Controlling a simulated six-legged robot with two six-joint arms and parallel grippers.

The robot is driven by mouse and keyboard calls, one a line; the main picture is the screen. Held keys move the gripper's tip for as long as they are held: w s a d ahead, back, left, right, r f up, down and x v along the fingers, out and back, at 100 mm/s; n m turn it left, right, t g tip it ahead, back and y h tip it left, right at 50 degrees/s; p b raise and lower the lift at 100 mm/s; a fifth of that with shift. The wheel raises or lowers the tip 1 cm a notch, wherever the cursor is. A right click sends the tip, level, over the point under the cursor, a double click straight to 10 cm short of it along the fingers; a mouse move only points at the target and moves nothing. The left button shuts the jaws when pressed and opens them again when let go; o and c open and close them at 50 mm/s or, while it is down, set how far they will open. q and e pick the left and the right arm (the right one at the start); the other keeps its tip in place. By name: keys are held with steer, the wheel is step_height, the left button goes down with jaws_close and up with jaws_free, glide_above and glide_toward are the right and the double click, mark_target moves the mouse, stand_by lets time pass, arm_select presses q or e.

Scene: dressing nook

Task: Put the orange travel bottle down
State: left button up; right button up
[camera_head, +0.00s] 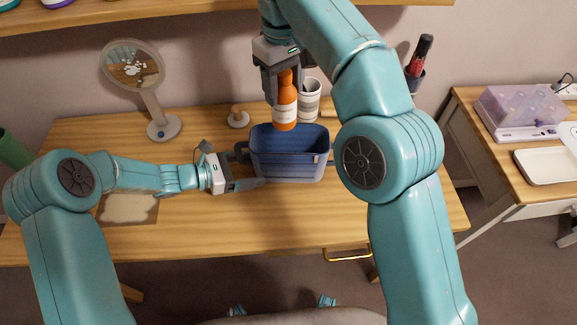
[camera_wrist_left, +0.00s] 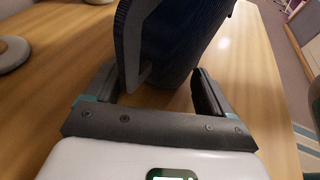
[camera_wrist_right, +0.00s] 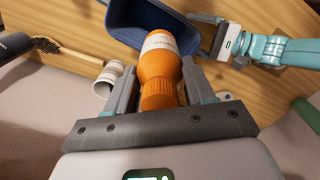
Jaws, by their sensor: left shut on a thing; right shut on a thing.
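The orange travel bottle (camera_head: 285,112) has an orange cap and a white label. My right gripper (camera_head: 284,85) is shut on its cap end and holds it upright above the far side of the blue basket (camera_head: 290,167). In the right wrist view the bottle (camera_wrist_right: 158,75) sits between both fingers, its far end near the basket's rim (camera_wrist_right: 150,38). The basket stands open on the wooden table. My left gripper (camera_head: 250,170) is shut on the basket's left side, at its handle; the basket also fills the top of the left wrist view (camera_wrist_left: 180,40).
A striped cup (camera_head: 310,103) stands behind the basket. A round mirror (camera_head: 163,127) and a small wooden peg stand (camera_head: 238,119) are at the back left. A pale mat (camera_head: 128,208) lies at the left. The table front (camera_head: 240,230) is clear.

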mark_target(283, 108)
step_height(283, 108, down, 18)
steer(key=shift+a+r, duration=0.1)
stand_by(0.4)
steer(key=shift+f, duration=0.25)
steer(key=o, duration=1.1)
steer(key=shift+o, duration=0.2)
step_height(283, 108, up, 12)
steer(key=shift+r, duration=0.2)
arm_select(q)
steer(key=o, duration=0.6)
